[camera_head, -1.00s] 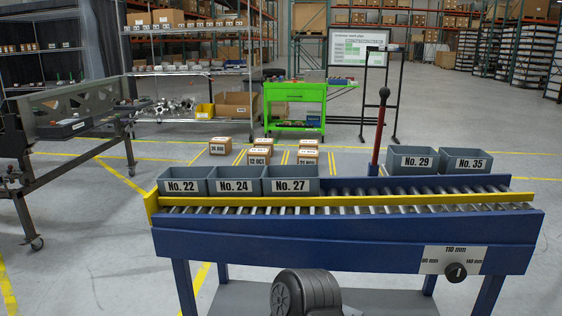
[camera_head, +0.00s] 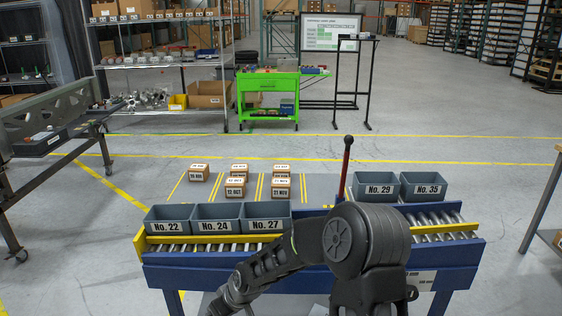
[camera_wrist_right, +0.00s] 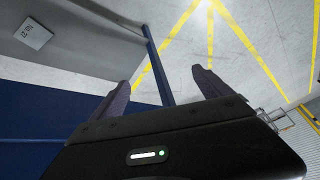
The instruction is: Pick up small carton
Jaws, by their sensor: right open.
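Several small brown cartons with white labels stand on the floor beyond the conveyor in the head view. The front ones are a middle carton (camera_head: 235,187) and a right carton (camera_head: 281,188); another carton (camera_head: 199,173) stands to the left. My right arm reaches across the conveyor in the head view, and its gripper is not clearly visible there. In the right wrist view my right gripper (camera_wrist_right: 160,88) is open, its two dark fingers apart with nothing between them but floor and a blue leg. No carton shows in that view. My left gripper is not in view.
The blue roller conveyor (camera_head: 215,268) carries grey bins: three at left, including No. 24 (camera_head: 216,217), and two at right, including No. 35 (camera_head: 423,185). A green cart (camera_head: 268,98) is behind the cartons.

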